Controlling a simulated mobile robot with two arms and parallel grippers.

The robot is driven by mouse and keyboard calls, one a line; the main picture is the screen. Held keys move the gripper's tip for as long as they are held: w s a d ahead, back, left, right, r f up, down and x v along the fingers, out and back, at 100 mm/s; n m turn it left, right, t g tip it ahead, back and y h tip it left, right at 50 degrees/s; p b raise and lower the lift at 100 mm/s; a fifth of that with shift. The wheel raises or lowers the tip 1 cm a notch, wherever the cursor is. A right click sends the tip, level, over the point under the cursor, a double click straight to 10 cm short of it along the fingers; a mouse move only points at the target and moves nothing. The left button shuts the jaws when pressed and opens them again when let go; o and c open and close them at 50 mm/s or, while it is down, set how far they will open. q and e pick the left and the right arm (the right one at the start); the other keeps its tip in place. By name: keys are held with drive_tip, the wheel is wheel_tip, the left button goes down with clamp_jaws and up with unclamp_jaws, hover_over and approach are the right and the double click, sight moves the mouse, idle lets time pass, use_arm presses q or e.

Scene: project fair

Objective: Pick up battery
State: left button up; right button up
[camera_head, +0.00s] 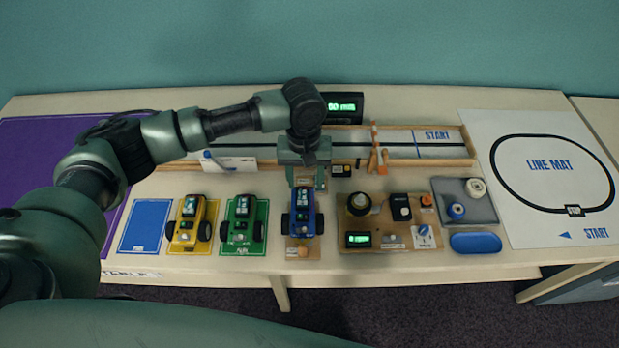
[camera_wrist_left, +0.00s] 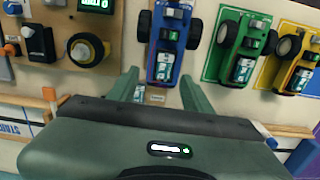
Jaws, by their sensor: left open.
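The blue car (camera_head: 303,223) stands on a tan board, and a white-and-green battery (camera_head: 303,197) sits in its rear part. My left gripper (camera_head: 306,181) is open, pointing down just behind this battery. In the left wrist view, its two fingers (camera_wrist_left: 160,88) stand apart near the battery (camera_wrist_left: 163,68) of the blue car (camera_wrist_left: 166,30), with nothing gripped. The green car (camera_head: 237,226) and yellow car (camera_head: 187,225), left of it, carry similar batteries, also seen in the green car (camera_wrist_left: 243,70) and yellow car (camera_wrist_left: 298,79). My right gripper is out of view.
A test board (camera_head: 385,240) with a black knob and green display lies close on the right. A wooden-edged track (camera_head: 430,145) with orange posts runs behind the cars. A grey tray (camera_head: 478,208) and line mat (camera_head: 545,230) lie farther right. A blue mat (camera_head: 147,225) is left.

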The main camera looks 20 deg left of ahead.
sight(303, 197)
use_arm(q)
drive_tip(key=shift+w+a+f, duration=0.1)
drive_tip(key=shift+w+a, duration=0.2)
drive_tip(key=shift+w, duration=0.05)
drive_tip(key=shift+s+f, duration=0.15)
drive_tip(key=shift+f, duration=0.15)
drive_tip(key=shift+s+a+f+p, duration=0.1)
drive_tip(key=shift+s+f+p, duration=0.2)
drive_tip(key=shift+f, duration=0.3)
drive_tip(key=shift+s+f+p, duration=0.2)
drive_tip(key=shift+f+p, duration=0.15)
drive_tip(key=shift+f, duration=0.25)
drive_tip(key=f, duration=0.3)
drive_tip(key=shift+w, duration=0.3)
drive_tip(key=shift+f, duration=0.4)
drive_tip(key=c, duration=1)
clamp_jaws()
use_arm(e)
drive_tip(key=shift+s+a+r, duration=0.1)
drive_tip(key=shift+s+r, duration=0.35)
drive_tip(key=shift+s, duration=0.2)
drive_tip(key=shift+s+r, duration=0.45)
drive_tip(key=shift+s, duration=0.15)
